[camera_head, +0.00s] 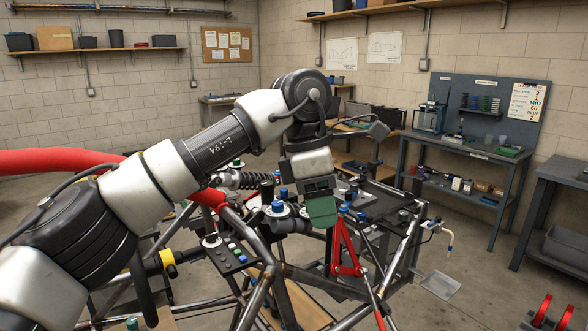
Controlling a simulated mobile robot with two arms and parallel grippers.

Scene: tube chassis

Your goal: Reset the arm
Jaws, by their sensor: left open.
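My left arm reaches in from the left, bends at the elbow at the top and hangs down toward the tube chassis (262,290). My left gripper (321,211) points down in front of the chassis deck, with a green fingertip showing. It is open, and I see nothing held in it. The gap between its fingers is hard to make out from this side. Blue-capped parts (278,206) stand just left of the gripper, and a red bracket (346,256) is below it. My right gripper is not in view.
A thick red tube (55,161) runs behind my left arm. A black control panel (232,255) with coloured buttons sits on the chassis. A workbench (455,155) with a pegboard stands at the right, with clear floor (480,270) before it.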

